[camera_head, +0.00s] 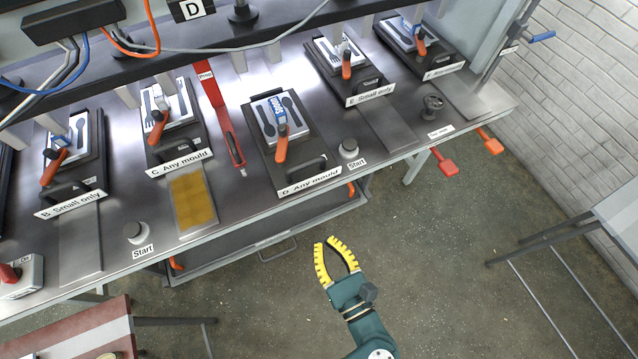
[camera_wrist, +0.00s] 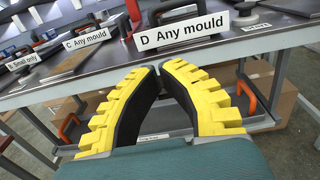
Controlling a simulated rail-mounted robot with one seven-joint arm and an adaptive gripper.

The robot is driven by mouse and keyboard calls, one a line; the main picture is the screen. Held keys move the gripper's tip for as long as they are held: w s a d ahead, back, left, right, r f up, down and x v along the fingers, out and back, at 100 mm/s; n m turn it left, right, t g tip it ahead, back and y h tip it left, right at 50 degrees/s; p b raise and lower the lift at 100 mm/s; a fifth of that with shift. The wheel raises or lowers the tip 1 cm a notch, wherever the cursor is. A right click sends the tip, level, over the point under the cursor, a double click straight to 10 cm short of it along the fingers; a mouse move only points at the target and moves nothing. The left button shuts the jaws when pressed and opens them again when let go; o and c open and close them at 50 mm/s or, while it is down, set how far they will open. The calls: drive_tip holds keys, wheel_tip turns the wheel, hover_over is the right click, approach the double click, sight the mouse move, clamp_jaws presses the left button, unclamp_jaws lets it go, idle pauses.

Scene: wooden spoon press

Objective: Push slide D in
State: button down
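Slide D (camera_head: 310,180) is a dark plate with a black handle (camera_head: 307,164) and the label "D Any mould". It is drawn out toward the bench's front edge, farther forward than slides C and E. It carries a mould (camera_head: 268,108) with cutlery shapes and a blue clamp with an orange lever (camera_head: 281,145). The label also shows in the wrist view (camera_wrist: 184,32). My gripper (camera_head: 326,241) has yellow ribbed fingers with their tips close together and nothing between them. It is in front of the bench, apart from slide D, and points at the D label in the wrist view (camera_wrist: 159,70).
Slides C (camera_head: 180,163), B (camera_head: 72,198) and E (camera_head: 370,95) stand along the bench. A red "Prop" bar (camera_head: 222,115) lies left of D, and a Start button (camera_head: 349,148) stands right. A drawer (camera_head: 265,240) is below. The floor around my gripper is clear.

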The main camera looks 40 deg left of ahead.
sight(294, 189)
drive_tip(key=b+x, duration=0.1)
drive_tip(key=x, duration=0.3)
drive_tip(key=b+x, duration=0.1)
drive_tip(key=x, duration=0.3)
drive_tip(key=s+b+x, duration=0.1)
drive_tip(key=x, duration=0.3)
drive_tip(key=shift+w+a+f, duration=0.2)
drive_tip(key=shift+a+f, duration=0.05)
drive_tip(key=shift+a, duration=0.3)
drive_tip(key=shift+w+a+r, duration=0.1)
drive_tip(key=shift+w+a, duration=0.15)
drive_tip(key=shift+a, duration=0.2)
